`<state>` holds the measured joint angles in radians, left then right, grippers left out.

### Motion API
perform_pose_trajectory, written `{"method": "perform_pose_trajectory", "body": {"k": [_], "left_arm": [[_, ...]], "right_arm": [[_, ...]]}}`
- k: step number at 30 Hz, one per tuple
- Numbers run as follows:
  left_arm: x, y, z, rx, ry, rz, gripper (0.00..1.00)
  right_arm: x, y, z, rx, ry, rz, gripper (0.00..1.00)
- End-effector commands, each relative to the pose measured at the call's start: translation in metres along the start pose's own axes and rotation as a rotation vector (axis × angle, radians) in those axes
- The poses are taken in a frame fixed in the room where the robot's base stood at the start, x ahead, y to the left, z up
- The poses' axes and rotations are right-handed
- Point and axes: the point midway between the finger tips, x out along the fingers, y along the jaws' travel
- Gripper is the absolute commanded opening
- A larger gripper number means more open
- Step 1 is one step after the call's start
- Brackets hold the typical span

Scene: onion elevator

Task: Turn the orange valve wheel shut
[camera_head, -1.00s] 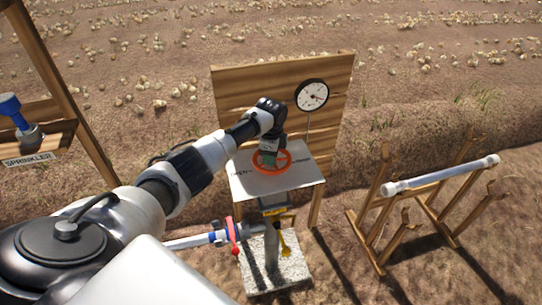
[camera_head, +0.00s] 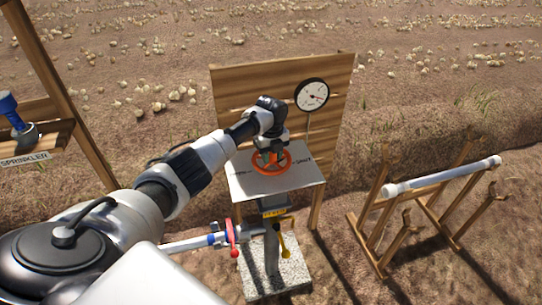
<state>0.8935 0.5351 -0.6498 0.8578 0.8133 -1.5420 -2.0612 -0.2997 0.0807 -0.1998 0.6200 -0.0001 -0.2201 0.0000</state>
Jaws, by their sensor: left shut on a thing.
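The orange valve wheel (camera_head: 272,168) lies flat above a white plate (camera_head: 300,178) with lettering at both sides, including "SHUT" at the right. My left gripper (camera_head: 270,150) is over the wheel from above, shut on it. The fingertips are small and partly hidden by the wrist. A round white gauge (camera_head: 312,95) with a dark needle hangs on the wooden board behind the plate. My right gripper is not in view.
Below the plate, a pipe with a red lever (camera_head: 232,238) and a yellow lever (camera_head: 284,246) stands on a concrete block (camera_head: 290,277). A wooden rack (camera_head: 430,205) holding a white pipe (camera_head: 442,176) is at the right. A sprinkler shelf (camera_head: 38,142) is at the left.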

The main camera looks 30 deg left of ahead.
Motion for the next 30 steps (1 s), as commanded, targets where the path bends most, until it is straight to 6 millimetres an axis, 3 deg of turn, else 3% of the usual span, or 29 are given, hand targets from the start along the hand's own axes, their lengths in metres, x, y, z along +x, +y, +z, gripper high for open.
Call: {"method": "perform_pose_trajectory", "body": {"k": [15,30], "left_arm": [[-0.0015,-0.0021,0.0005,0.358,-0.003,-0.004,0.09],[-0.0021,-0.0024,0.0005,0.435,-0.004,-0.003,0.09]], "right_arm": [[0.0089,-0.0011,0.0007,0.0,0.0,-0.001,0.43],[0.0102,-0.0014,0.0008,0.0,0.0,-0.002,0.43]]}}
